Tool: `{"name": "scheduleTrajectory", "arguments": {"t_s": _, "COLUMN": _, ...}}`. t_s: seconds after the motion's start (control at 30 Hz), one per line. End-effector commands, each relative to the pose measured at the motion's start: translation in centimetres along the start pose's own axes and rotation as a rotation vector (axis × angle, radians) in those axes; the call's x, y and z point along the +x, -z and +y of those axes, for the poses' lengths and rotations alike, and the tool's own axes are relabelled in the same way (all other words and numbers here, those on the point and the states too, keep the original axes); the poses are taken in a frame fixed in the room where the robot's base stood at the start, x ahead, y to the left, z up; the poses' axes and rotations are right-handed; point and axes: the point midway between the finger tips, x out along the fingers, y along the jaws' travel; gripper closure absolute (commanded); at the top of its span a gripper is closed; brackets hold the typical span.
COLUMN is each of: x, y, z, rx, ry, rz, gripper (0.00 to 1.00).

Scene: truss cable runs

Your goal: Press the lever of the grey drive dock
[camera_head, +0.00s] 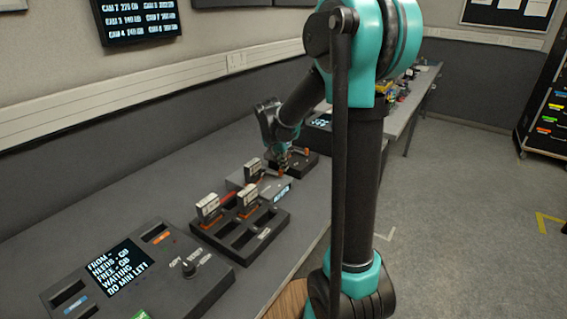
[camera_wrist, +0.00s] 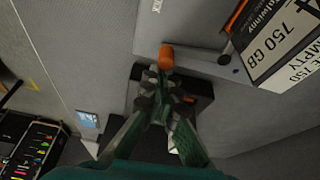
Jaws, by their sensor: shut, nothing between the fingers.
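The grey drive dock (camera_head: 240,178) stands on the bench, with a labelled drive (camera_head: 253,170) upright in it. In the wrist view the dock's light grey top (camera_wrist: 190,28) fills the upper middle, and the drive marked 750 GB (camera_wrist: 285,45) is at the upper right. An orange lever tip (camera_wrist: 166,57) shows at the dock's edge, just beyond my fingertips. My gripper (camera_wrist: 164,82) is shut and empty, close to the lever tip; I cannot tell whether they touch. In the head view my gripper (camera_head: 283,162) is over the dock's far end, small and partly unclear.
A black tray (camera_head: 240,243) with upright drives stands nearer on the bench. A console (camera_head: 150,275) with a screen and knob is at the front left. A dark unit (camera_head: 318,160) with an orange part stands behind my gripper.

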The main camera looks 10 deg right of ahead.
Motion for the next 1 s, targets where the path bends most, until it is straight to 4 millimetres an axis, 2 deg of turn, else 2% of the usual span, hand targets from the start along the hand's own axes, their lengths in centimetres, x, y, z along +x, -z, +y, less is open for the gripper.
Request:
{"name": "scheduleTrajectory", "arguments": {"t_s": 0.3, "x": -0.4, "y": -1.1, "z": 0.3, "rx": -0.003, "ry": 0.001, "rz": 0.0, "gripper": 1.0}}
{"name": "scheduleTrajectory", "arguments": {"t_s": 1.0, "x": -0.5, "y": -1.5, "z": 0.3, "rx": -0.004, "ry": 0.002, "rz": -0.004, "gripper": 1.0}}
